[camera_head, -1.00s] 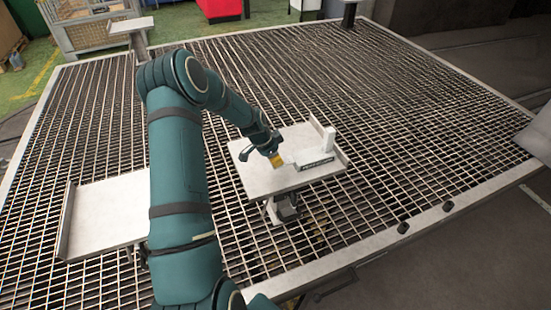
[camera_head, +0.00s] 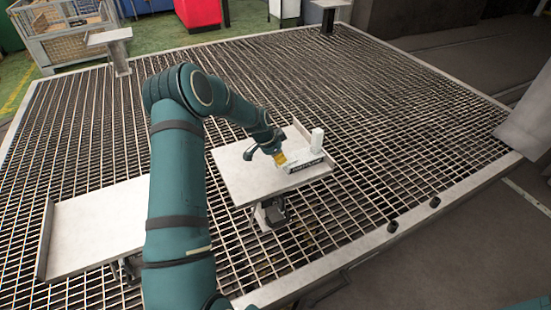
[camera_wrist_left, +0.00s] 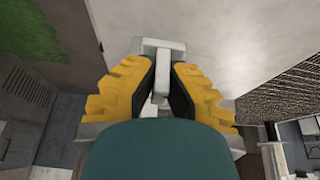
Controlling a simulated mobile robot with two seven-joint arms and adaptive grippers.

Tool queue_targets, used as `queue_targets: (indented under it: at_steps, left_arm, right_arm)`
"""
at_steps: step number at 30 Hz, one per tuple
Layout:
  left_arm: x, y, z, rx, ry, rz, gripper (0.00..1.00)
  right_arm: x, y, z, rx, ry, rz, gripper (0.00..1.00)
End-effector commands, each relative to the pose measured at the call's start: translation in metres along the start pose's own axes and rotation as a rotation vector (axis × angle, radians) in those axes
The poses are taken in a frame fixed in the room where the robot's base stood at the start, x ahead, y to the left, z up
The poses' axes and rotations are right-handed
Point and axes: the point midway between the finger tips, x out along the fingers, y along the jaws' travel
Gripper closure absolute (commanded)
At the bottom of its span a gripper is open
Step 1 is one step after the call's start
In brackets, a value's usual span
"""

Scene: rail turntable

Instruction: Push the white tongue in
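The left gripper (camera_head: 283,161), with yellow fingers, is over the right part of a pale plate (camera_head: 240,178), at the left end of a low light block with a dark lettered strip (camera_head: 306,165). In the left wrist view a narrow white tongue (camera_wrist_left: 161,84) lies between the dark finger pads, in line with a wider white piece (camera_wrist_left: 158,46) beyond the tips. The fingers are close together with the tongue between them. I cannot tell whether the pads press on it. My right gripper is not in view.
An upright white block (camera_head: 317,140) stands behind the lettered strip, beside the plate's raised edge. Another pale plate (camera_head: 95,228) is at the left. A metal grating (camera_head: 400,130) surrounds both. A wire crate (camera_head: 70,45) stands beyond it.

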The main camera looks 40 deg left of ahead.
Motion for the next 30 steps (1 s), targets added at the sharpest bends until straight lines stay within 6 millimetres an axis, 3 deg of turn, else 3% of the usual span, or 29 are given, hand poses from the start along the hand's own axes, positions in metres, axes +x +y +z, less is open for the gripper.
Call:
queue_targets:
  at_steps: [1, 3, 14, 17, 30]
  left_arm:
    - [0.002, 0.002, 0.001, 0.0, -0.002, 0.006, 0.75]
    - [0.002, 0.002, 0.001, 0.0, -0.002, 0.005, 0.59]
    - [-0.003, 0.0, 0.001, 0.0, -0.001, 0.002, 0.59]
    - [-0.014, 0.0, 0.001, 0.0, 0.0, 0.001, 0.59]
    - [-0.097, 0.001, 0.001, 0.0, -0.001, 0.001, 0.59]
  right_arm:
    - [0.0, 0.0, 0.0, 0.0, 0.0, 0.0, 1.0]
    - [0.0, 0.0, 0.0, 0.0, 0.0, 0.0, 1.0]
    - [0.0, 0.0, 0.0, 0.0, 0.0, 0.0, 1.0]
    - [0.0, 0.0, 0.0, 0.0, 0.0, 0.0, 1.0]
    - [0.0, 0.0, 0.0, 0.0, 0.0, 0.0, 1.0]
